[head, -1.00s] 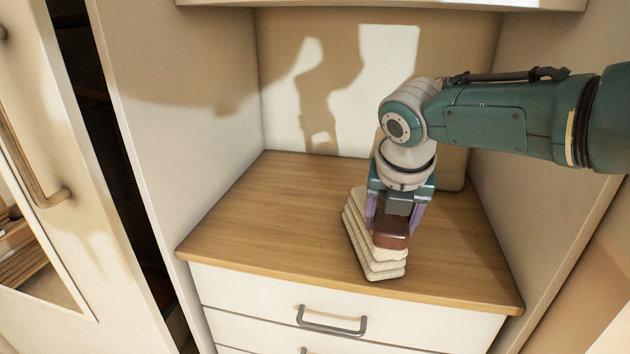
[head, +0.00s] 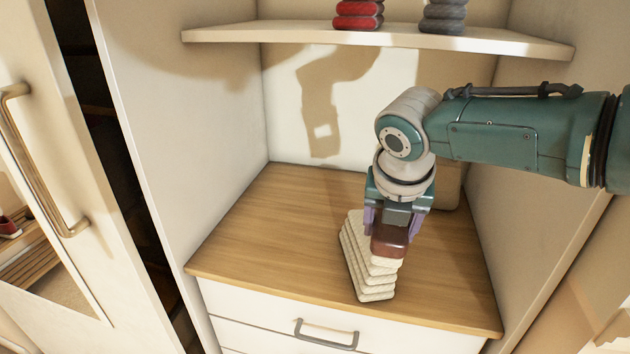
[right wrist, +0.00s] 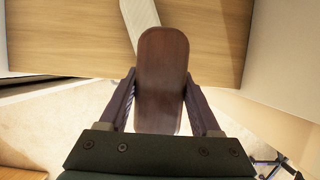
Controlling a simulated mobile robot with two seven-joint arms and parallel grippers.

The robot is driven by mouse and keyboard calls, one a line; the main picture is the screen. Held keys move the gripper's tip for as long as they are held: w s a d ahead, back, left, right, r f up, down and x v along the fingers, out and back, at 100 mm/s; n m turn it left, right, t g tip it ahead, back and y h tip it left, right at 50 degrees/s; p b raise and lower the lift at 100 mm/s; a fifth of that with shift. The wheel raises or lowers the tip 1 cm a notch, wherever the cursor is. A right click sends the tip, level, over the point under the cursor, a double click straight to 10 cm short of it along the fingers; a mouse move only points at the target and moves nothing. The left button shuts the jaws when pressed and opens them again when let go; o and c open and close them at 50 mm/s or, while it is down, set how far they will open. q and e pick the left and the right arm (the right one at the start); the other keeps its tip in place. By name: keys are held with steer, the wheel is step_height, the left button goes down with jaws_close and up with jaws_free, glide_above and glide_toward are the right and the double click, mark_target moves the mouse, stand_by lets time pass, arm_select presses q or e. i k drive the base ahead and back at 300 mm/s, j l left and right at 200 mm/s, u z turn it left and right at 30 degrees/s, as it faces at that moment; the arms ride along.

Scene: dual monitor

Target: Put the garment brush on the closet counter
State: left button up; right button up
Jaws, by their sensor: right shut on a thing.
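The garment brush (head: 390,241) is a dark red-brown wooden block. My right gripper (head: 395,222) is shut on it, and the two purple fingers are at its sides. In the head view the brush overlaps the stack of folded cream cloths (head: 362,258), and I cannot tell whether it touches them. In the right wrist view the brush (right wrist: 162,80) lies lengthwise between the fingers, in front of the wooden counter and part of a cream cloth (right wrist: 138,22). The closet counter (head: 265,215) is a wood top above white drawers. My left gripper is not in view.
The folded stack stands on the counter's front middle. The counter's left half is clear. White closet walls close in both sides. A shelf (head: 300,34) above holds red (head: 358,14) and grey (head: 443,16) folded items. An open door with a handle (head: 45,170) stands at the left.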

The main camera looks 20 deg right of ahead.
mark_target(259, 242)
steer(key=i+u, duration=0.25)
steer(key=i, duration=0.2)
steer(key=i+u, duration=0.25)
steer(key=i, duration=0.15)
